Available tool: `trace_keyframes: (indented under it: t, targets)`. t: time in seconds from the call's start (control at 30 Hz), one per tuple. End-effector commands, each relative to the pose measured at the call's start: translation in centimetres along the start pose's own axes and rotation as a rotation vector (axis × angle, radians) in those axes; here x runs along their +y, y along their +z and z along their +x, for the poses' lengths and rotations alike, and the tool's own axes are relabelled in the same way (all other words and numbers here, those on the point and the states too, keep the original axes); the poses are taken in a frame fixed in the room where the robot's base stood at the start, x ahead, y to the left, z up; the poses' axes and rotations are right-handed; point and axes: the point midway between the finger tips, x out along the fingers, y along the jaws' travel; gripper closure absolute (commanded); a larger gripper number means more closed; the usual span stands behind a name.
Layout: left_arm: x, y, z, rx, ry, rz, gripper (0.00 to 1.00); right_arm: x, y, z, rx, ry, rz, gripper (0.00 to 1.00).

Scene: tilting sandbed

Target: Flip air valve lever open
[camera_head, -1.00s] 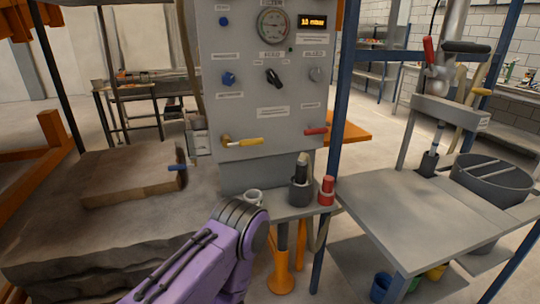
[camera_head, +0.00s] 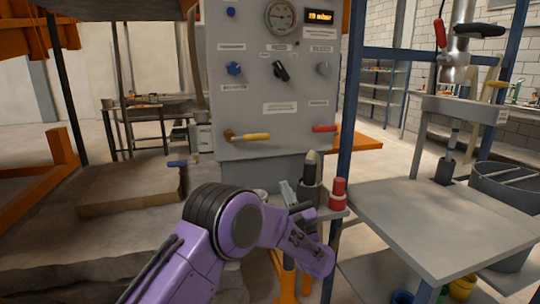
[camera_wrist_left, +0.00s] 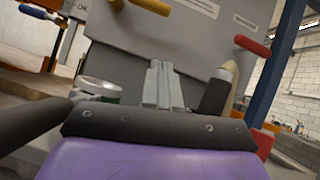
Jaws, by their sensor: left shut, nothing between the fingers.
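The grey control panel (camera_head: 300,88) carries two levers low on its front. One has a yellow handle (camera_head: 255,137) pointing right from a brass fitting, the other a red handle (camera_head: 325,128). Both also show in the left wrist view, the yellow handle (camera_wrist_left: 152,6) at the top and the red handle (camera_wrist_left: 252,45) to its right. I cannot tell which is the air valve. My left gripper (camera_head: 287,190) is shut and empty, below the panel's levers and touching neither. Its fingers (camera_wrist_left: 163,85) point up at the panel in the left wrist view. My right gripper is out of view.
A dark holder with a pale-tipped tool (camera_head: 311,185) and a red cylinder (camera_head: 338,191) stand close right of my left gripper. A white cup (camera_wrist_left: 100,88) is left of the fingers. A blue post (camera_head: 349,100) and grey table (camera_head: 440,225) lie right, the sandbed (camera_head: 90,240) left.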

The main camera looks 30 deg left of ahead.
Motion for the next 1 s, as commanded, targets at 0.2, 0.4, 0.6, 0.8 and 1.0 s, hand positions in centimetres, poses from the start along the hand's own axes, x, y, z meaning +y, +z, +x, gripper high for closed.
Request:
trace_keyframes:
  t: [0.2,0.4,0.6,0.8,1.0]
  targets:
    - [0.1,0.0,1.0,0.001,0.002,0.004,1.0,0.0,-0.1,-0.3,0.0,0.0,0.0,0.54]
    - [0.1,0.1,5.0,0.001,0.003,0.005,1.0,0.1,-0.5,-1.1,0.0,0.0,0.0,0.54]
    - [0.1,0.1,9.3,0.002,0.002,0.007,1.0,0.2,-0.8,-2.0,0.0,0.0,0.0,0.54]
    - [-0.1,2.0,12.0,0.001,-0.002,0.006,1.0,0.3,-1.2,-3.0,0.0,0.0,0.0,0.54]
    - [0.0,2.7,12.8,0.003,-0.003,0.007,1.0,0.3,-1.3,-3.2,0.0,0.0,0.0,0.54]
